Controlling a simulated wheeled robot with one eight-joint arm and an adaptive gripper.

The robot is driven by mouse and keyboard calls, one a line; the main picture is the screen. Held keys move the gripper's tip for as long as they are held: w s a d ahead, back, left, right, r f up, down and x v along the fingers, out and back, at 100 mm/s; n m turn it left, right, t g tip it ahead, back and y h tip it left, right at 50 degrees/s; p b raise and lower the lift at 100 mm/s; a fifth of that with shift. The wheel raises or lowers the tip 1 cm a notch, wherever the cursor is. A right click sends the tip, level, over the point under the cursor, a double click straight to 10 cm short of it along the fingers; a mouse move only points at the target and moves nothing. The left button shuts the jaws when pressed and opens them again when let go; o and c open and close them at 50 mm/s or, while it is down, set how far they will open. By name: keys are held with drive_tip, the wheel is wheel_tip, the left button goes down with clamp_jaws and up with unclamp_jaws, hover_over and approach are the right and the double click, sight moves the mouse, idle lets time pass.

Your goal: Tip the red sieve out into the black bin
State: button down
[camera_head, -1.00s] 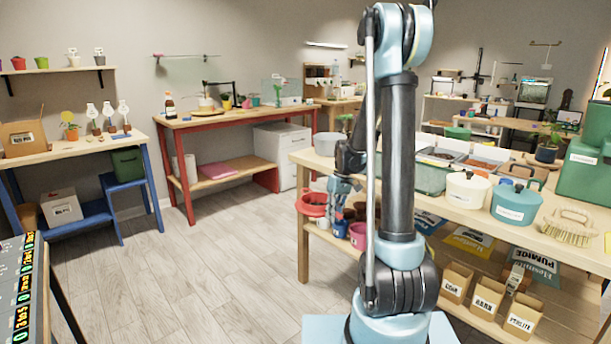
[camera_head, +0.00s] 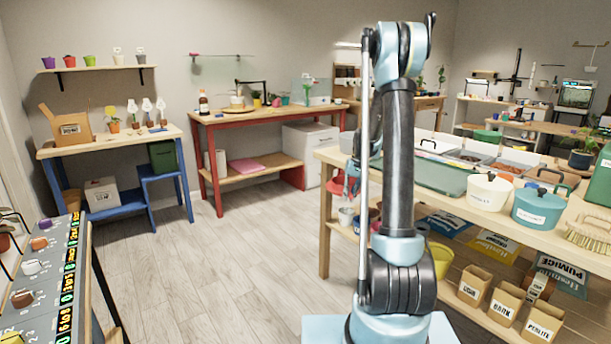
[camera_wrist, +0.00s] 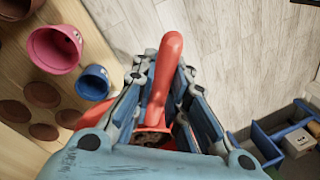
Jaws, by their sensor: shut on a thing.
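The red sieve (camera_wrist: 172,50) is held in my gripper (camera_wrist: 163,78), whose fingers are shut around its handle. In the wrist view the handle points up the picture. Part of the sieve's red rim shows near the base of the fingers, with dark, grainy material inside; the rest of the bowl is hidden by my gripper. In the head view the sieve (camera_head: 338,187) shows as a small red shape at the left end of the right-hand bench, partly behind my arm. I cannot make out a black bin in either view.
The wooden bench (camera_head: 328,157) at right carries lidded pots and trays. Its lower shelf holds labelled boxes (camera_head: 473,290) and a yellow pot (camera_head: 441,260). In the wrist view pink (camera_wrist: 52,50) and blue (camera_wrist: 93,82) pots lie at left. The floor (camera_head: 240,265) is open.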

drive_tip(key=shift+w+r, duration=0.1)
drive_tip(key=shift+r, duration=4.2)
drive_tip(key=shift+f, duration=0.1)
wheel_tip(320, 180, down, 10)
drive_tip(key=shift+d+r, duration=0.1)
drive_tip(key=s+f, duration=0.3)
drive_tip(key=f, duration=1)
drive_tip(key=shift+s, duration=0.2)
